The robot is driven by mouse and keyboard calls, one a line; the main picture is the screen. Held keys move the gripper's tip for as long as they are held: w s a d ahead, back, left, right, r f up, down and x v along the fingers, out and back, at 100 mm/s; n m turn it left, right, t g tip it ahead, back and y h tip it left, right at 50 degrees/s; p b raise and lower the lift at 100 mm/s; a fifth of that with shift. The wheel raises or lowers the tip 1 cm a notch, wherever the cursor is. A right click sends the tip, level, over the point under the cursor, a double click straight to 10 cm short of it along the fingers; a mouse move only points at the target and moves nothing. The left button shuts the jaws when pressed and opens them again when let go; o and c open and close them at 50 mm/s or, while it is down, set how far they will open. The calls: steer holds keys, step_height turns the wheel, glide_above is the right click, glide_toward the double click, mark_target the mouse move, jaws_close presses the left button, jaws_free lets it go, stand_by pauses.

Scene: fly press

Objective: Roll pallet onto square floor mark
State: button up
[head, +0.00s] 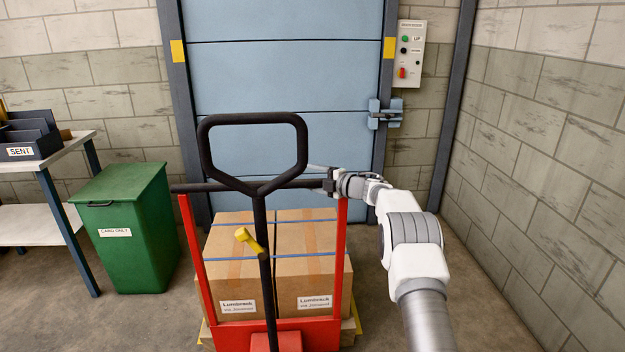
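The pallet (349,334) shows only as a narrow wooden and yellow edge low at the centre. It bears cardboard boxes (235,270) with blue straps and Lumitrack labels. A red truck (192,250) with a dark cross bar (210,187) and a black loop handle (253,119) stands in front of them. My gripper (326,181) is at the right end of the cross bar, coming from the right. Whether its fingers are closed around the bar is hard to see. No square floor mark shows in this view.
A blue sectional door (285,60) with a latch (385,114) stands behind the load. A control box (410,50) is on the wall right of it. A green bin (128,235) and a table (55,165) with a SENT tray (30,140) stand left. A block wall closes the right side.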

steer(key=shift+s+a+f, duration=0.15)
steer(key=shift+a+f, duration=0.1)
steer(key=shift+s+d, duration=0.4)
steer(key=r+p+v, duration=0.1)
steer(key=v, duration=1.5)
steer(key=shift+d, duration=0.4)
